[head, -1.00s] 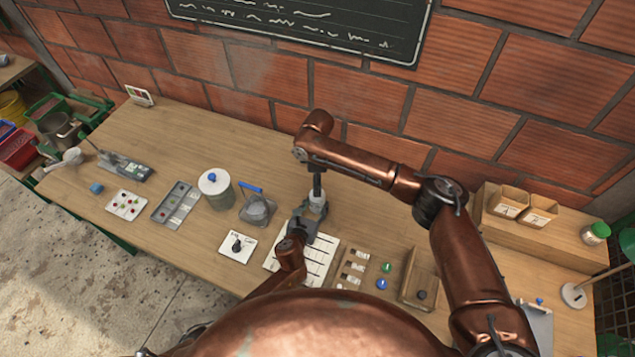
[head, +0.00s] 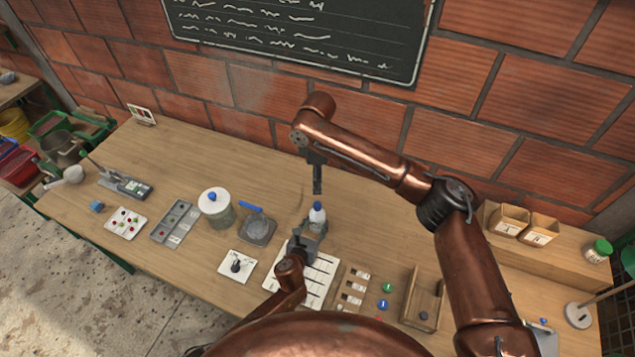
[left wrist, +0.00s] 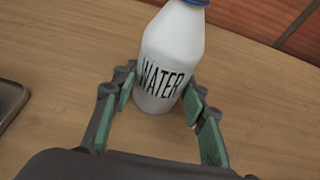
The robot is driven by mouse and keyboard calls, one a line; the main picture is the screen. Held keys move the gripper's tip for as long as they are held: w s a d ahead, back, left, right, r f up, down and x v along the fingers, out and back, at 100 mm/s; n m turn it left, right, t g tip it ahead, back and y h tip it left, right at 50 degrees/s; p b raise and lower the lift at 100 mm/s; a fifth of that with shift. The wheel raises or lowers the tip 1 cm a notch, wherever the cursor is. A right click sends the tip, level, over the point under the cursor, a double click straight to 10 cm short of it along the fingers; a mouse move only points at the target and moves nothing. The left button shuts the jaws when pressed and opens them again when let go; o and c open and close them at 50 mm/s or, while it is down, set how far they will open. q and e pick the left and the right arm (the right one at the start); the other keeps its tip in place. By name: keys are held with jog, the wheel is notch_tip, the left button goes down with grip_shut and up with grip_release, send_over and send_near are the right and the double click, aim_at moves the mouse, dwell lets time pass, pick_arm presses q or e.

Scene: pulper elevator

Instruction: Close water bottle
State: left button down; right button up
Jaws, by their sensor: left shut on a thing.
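The white water bottle (head: 317,218) stands upright on the table. Its "WATER" label shows in the left wrist view (left wrist: 162,75). A blue cap (head: 317,206) is on its top; only the cap's lower edge shows in the left wrist view (left wrist: 196,2). Whether the cap is tight cannot be told. My left gripper (head: 309,232) is shut on the bottle, with its green finger pads on either side of the body. My right gripper (head: 317,190) points down just above the cap, with a small gap between them. Its fingers appear edge-on, so their opening is unclear.
A blue-handled tool on a grey scale-like base (head: 258,229) and a lidded jar (head: 215,207) stand left of the bottle. A lined white sheet (head: 318,277) lies in front. A wooden box (head: 422,300) is to the right. The brick wall rises behind.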

pick_arm(q)
jog(key=c, duration=1.1)
grip_release()
jog(key=shift+s, duration=0.1)
jog(key=v, duration=1.1)
jog(key=shift+s+a, duration=0.2)
jog(key=shift+s, duration=0.05)
jog(key=shift+s+r, duration=0.15)
jog(key=shift+s, duration=0.05)
